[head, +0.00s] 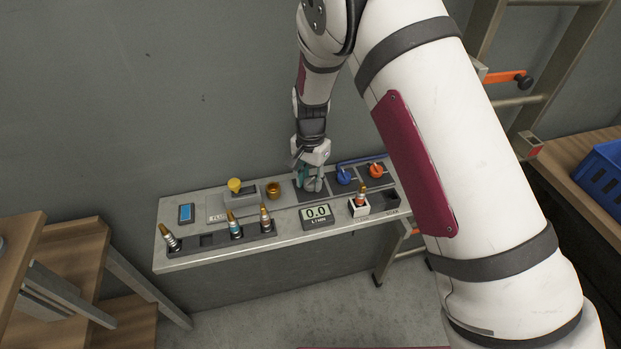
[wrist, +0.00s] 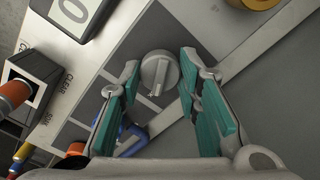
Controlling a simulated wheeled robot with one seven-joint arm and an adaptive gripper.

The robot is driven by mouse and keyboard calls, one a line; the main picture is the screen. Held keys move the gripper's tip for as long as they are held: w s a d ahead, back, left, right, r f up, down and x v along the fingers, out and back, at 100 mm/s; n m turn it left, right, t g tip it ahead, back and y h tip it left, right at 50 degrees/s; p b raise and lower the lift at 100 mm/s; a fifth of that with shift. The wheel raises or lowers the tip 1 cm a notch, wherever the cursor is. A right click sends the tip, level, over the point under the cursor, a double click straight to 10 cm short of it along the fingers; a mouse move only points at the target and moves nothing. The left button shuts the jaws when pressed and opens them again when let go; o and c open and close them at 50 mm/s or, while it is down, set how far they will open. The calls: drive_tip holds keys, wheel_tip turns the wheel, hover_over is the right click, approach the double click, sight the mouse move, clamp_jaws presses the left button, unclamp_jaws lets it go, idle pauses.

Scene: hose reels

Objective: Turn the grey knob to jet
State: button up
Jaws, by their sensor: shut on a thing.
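The grey knob (wrist: 159,73) is round with a raised grip bar and sits on a dark panel square of the bench console. A small mark on its rim faces the bottom of the wrist view. My gripper (wrist: 158,79) has one teal-padded finger on each side of the knob and is shut on it. In the head view my gripper (head: 311,180) is down at the console and mostly covers the knob. I cannot read a jet label at the knob.
A blue knob (head: 344,176) and an orange knob (head: 376,170) are just right of my gripper. A brass cup (head: 273,189) is to its left. A display (head: 317,215) reading 0.0 and several upright nozzles stand in front. A wall is behind.

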sight(311, 180)
drive_tip(key=shift+n, duration=0.4)
drive_tip(key=n+b, duration=0.2)
drive_tip(key=n, duration=0.3)
drive_tip(key=shift+n, duration=0.4)
drive_tip(key=n+b, duration=0.2)
drive_tip(key=n, duration=0.3)
drive_tip(key=shift+n, duration=0.3)
drive_tip(key=o, duration=1.1)
drive_tip(key=shift+o, duration=0.2)
drive_tip(key=shift+r, duration=0.1)
wheel_tip(311, 180, up, 12)
